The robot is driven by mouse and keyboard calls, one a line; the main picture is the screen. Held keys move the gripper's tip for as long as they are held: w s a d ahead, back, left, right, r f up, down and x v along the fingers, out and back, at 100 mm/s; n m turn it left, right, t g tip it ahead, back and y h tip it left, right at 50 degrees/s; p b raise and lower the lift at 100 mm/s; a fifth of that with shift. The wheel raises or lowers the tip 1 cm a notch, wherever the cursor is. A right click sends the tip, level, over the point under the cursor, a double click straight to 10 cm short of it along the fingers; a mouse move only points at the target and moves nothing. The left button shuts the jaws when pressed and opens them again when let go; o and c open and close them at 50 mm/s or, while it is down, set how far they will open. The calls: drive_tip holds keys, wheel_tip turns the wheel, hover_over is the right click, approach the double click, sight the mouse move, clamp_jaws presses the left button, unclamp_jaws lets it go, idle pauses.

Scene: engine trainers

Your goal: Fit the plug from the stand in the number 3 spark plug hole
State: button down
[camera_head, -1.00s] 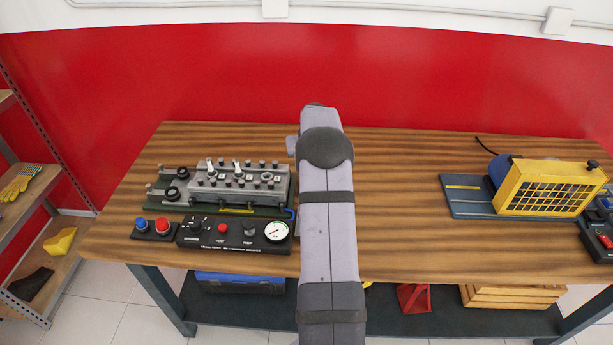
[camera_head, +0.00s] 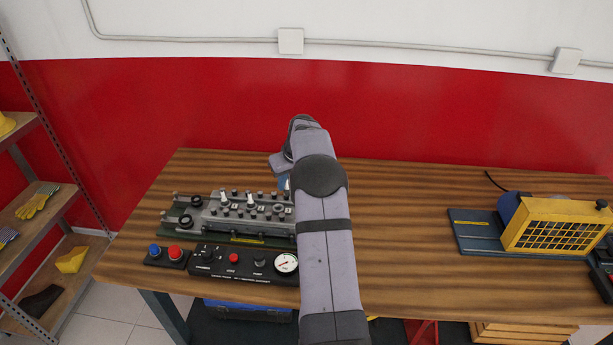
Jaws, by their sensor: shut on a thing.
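The grey engine head (camera_head: 240,222) lies on the left part of the bench on a green base. Two white-topped plugs (camera_head: 223,200) stand upright in it. To their right is a round ring-like opening (camera_head: 278,209) with no white plug showing in it. The plug stand is not visible; my arm covers the area right of the head.
A black control panel (camera_head: 230,263) with a gauge lies in front of the head, beside a box with blue and red buttons (camera_head: 166,255). A yellow-guarded machine (camera_head: 555,233) stands on the right. The bench (camera_head: 400,240) between is clear.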

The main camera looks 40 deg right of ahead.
drive_tip(key=a, duration=0.1)
drive_tip(key=w+a+n, duration=0.1)
drive_tip(key=shift+w+a+r+n+y+p, duration=0.25)
drive_tip(key=shift+w+a+n+y+p, duration=0.05)
drive_tip(key=shift+w+a+p, duration=0.1)
drive_tip(key=shift+s+f, duration=0.1)
drive_tip(key=shift+f+b, duration=1.75)
drive_tip(key=shift+f, duration=0.8)
drive_tip(key=shift+f+b, duration=0.9)
idle(1.0)
drive_tip(key=c, duration=1.6)
unclamp_jaws()
drive_tip(key=shift+r, duration=0.1)
drive_tip(key=shift+d, duration=0.1)
drive_tip(key=shift+c, duration=0.2)
